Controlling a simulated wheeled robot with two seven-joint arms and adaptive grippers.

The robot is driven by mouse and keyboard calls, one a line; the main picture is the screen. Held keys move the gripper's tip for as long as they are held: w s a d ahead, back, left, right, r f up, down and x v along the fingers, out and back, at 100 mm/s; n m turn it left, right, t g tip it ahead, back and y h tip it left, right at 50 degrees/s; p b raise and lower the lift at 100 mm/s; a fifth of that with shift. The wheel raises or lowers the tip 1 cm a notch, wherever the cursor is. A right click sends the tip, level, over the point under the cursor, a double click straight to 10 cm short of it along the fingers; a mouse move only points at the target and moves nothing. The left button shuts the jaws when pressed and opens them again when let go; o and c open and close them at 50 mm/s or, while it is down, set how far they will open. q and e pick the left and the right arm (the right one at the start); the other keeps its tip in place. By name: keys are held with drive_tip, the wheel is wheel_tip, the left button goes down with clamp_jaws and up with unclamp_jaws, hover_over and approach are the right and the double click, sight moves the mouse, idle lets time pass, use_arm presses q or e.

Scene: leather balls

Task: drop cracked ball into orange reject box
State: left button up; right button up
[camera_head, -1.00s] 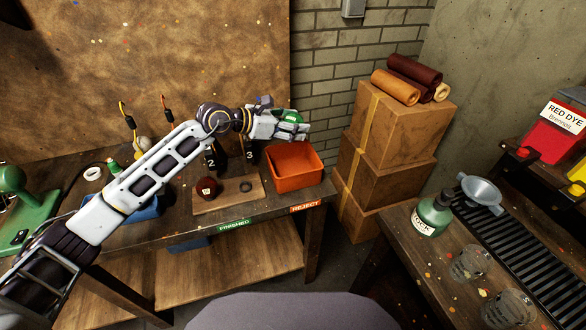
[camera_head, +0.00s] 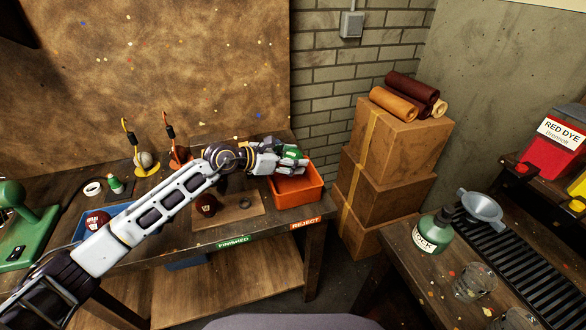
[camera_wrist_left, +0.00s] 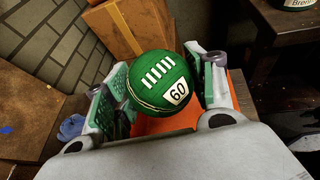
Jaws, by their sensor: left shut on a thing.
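A green ball (camera_wrist_left: 160,80) with white stitch marks and the number 60 sits between the fingers of my left gripper (camera_wrist_left: 160,88) in the left wrist view. In the head view my left gripper (camera_head: 292,160) is over the back part of the orange reject box (camera_head: 297,190), shut on the ball (camera_head: 290,153). The box stands at the right end of the bench above a REJECT label (camera_head: 305,223). Much of its inside is hidden by the gripper. My right gripper is out of view.
A blue tray (camera_head: 72,235) is farther left, partly behind my arm. Stacked cardboard boxes (camera_head: 390,150) stand to the right.

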use_arm(q)
drive_tip(key=shift+f, duration=1.75)
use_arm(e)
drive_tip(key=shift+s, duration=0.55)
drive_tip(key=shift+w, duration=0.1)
use_arm(q)
drive_tip(key=shift+f, duration=0.25)
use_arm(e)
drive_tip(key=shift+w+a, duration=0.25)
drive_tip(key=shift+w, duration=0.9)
use_arm(q)
drive_tip(key=shift+f+b, duration=0.1)
drive_tip(key=shift+b, duration=0.2)
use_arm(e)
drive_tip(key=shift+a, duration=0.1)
